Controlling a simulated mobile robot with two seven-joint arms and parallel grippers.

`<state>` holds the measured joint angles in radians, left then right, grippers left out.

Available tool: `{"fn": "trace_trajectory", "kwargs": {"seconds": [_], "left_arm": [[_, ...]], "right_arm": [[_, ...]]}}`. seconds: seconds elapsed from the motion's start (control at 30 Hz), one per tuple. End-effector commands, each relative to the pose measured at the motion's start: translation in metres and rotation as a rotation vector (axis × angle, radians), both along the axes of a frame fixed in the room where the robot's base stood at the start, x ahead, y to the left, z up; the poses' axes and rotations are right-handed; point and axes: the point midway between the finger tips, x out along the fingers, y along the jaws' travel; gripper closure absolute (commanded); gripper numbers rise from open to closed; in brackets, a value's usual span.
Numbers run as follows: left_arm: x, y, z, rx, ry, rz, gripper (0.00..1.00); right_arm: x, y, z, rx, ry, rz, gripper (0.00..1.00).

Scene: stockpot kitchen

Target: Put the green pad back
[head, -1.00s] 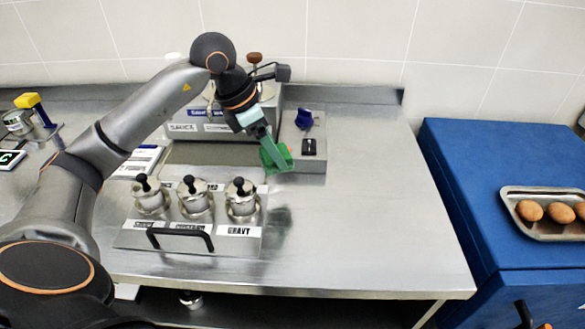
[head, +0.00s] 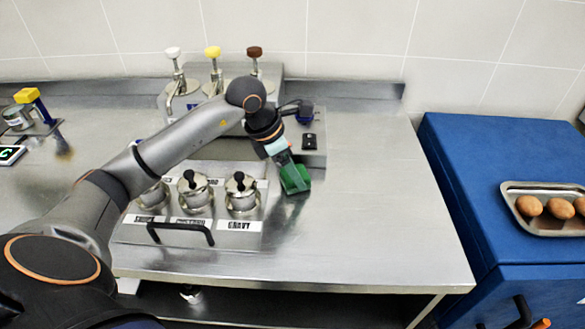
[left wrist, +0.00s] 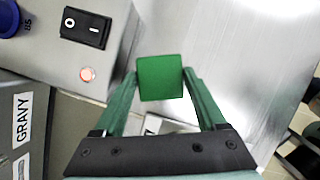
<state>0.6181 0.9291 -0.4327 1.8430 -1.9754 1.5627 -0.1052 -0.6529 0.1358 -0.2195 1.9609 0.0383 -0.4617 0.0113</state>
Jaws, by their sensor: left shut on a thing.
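The green pad (left wrist: 160,78) is a small green square held between the fingertips of my left gripper in the left wrist view. In the head view the green pad (head: 294,178) shows at the end of my left gripper (head: 288,166), above the steel counter just right of the lidded pots. My left gripper (left wrist: 160,85) is shut on it. I cannot tell from the head view how high it is above the counter. My right gripper is not in view.
A steel unit with lidded pots (head: 243,193) and a black handle stands left of the pad. Behind it are pump dispensers (head: 213,72) and a grey box with a black switch (head: 309,141). The counter (head: 380,220) is clear to the right. A blue cabinet (head: 450,180) bears a tray (head: 545,228).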

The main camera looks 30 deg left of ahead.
Motion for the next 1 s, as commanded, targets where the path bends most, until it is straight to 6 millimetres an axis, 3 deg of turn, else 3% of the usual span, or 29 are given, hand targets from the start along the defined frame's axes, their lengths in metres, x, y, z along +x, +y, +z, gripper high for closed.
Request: {"fn": "trace_trajectory", "kwargs": {"seconds": [0.03, 0.07, 0.13, 0.53, 1.0], "left_arm": [[0.0, 0.0, -0.003, 0.0, 0.0, 0.0, 0.71], [0.0, 0.0, -0.002, 0.0, 0.0, 0.0, 0.23], [0.0, 0.0, -0.001, 0.0, 0.0, 0.0, 0.15], [-0.002, 0.002, 0.008, 0.001, -0.002, 0.001, 0.14], [-0.03, 0.023, 0.094, 0.002, -0.002, 0.001, 0.14]], "right_arm": [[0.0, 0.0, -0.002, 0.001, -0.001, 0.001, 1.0], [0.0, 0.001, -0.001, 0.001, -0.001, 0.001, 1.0], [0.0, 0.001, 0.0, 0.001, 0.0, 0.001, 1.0], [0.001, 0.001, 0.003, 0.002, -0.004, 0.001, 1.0], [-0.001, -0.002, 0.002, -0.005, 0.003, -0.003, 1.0]]}}
